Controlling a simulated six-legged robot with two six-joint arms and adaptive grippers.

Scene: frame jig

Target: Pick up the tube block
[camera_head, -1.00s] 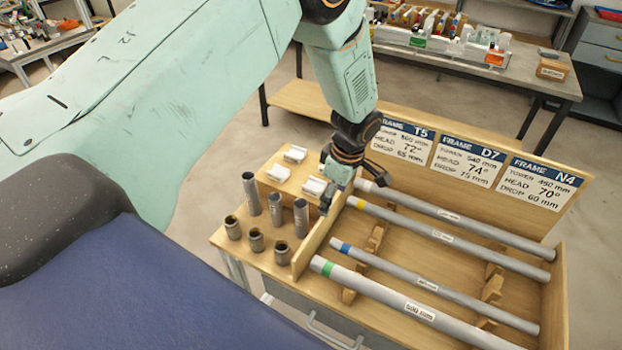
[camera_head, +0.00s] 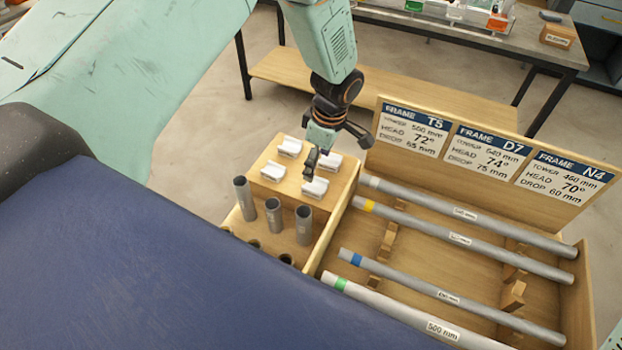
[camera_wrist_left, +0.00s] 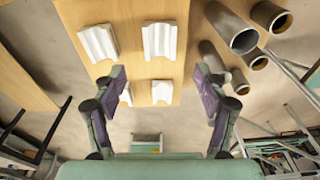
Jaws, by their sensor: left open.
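Several white grooved tube blocks sit on the raised wooden platform (camera_head: 272,192) of the bench. They are the back-left block (camera_head: 290,147), the front-left block (camera_head: 273,172), the front-right block (camera_head: 315,188) and the back-right block (camera_head: 330,162). My left gripper (camera_head: 315,166) hangs open above them, pointing down, close to the two right-hand blocks. Two blocks (camera_wrist_left: 98,42) (camera_wrist_left: 160,40) lie ahead of the fingertips. My right gripper is not in view.
Upright grey tubes (camera_head: 303,224) stand in front of the platform. Long grey tubes with colored bands (camera_head: 440,238) lie on wooden rests to the right. A sign board (camera_head: 480,150) rises behind them. A grey table (camera_head: 480,40) stands at the back.

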